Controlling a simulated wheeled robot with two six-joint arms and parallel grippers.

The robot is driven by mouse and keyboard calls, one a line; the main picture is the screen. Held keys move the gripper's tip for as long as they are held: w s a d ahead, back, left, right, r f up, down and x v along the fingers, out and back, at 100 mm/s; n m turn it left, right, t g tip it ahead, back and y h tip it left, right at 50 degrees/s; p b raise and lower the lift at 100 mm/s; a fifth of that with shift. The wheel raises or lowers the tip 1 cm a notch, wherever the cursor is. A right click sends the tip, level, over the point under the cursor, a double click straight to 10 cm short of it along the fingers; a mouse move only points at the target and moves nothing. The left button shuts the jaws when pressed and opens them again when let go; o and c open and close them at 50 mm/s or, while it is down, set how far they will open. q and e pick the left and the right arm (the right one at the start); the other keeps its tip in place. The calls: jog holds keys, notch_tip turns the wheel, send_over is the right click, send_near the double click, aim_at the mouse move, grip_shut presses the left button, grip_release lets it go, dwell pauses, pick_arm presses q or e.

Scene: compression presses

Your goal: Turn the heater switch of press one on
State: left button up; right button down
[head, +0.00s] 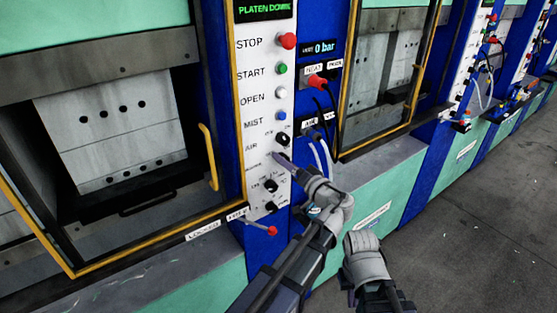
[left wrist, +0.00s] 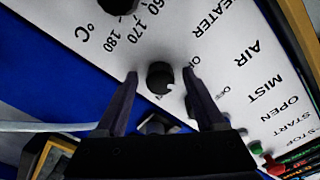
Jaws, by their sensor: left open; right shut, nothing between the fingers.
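The control panel of the nearest press (head: 262,100) is a white strip with labels and knobs. My left gripper (head: 284,158) is at the panel, below the AIR knob (head: 281,139), and covers the heater switch in the head view. In the left wrist view the heater switch (left wrist: 160,77), a round black knob, sits between the open, dark fingers of the left gripper (left wrist: 160,82). A small white mark shows at its edge. Whether the fingers touch it I cannot tell. My right gripper (head: 362,240) is low, away from the panel, shut and empty; its fingertips are hardly visible.
Temperature knobs (head: 270,186) sit just below the left gripper. A red-tipped lever (head: 271,230) sticks out under the panel. The yellow-framed press door (head: 210,160) is at left. Floor at right is clear.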

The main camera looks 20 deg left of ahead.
pick_arm(q)
jog(key=shift+s+d, duration=0.1)
jog(key=shift+d, duration=0.1)
jog(key=shift+c, duration=0.6)
jog(key=shift+a, duration=0.1)
jog(key=shift+c, duration=1.4)
grip_shut()
